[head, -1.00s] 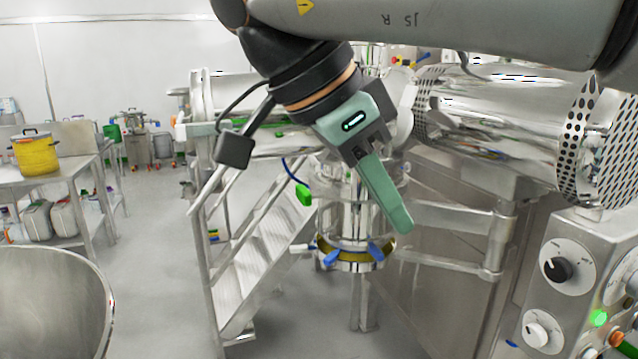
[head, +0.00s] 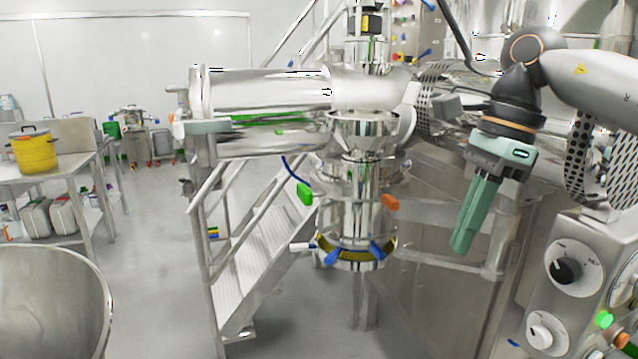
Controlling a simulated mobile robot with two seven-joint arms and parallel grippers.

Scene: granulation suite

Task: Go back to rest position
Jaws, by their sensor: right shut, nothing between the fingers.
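My right gripper (head: 464,247) hangs at the right of the head view, its green fingers together and pointing down and slightly left. Nothing shows between them. Its arm comes in from the right edge. The gripper appears in front of the steel machine housing, right of the steel column with the yellow ring and blue clamps (head: 357,250). My left gripper is not in view.
A control panel (head: 575,300) with knobs and a green light stands at the lower right. Metal stairs (head: 255,270) are left of the column. A yellow pot (head: 34,152) sits on a bench at the left. A large steel bowl (head: 50,300) fills the lower left. Grey floor between is clear.

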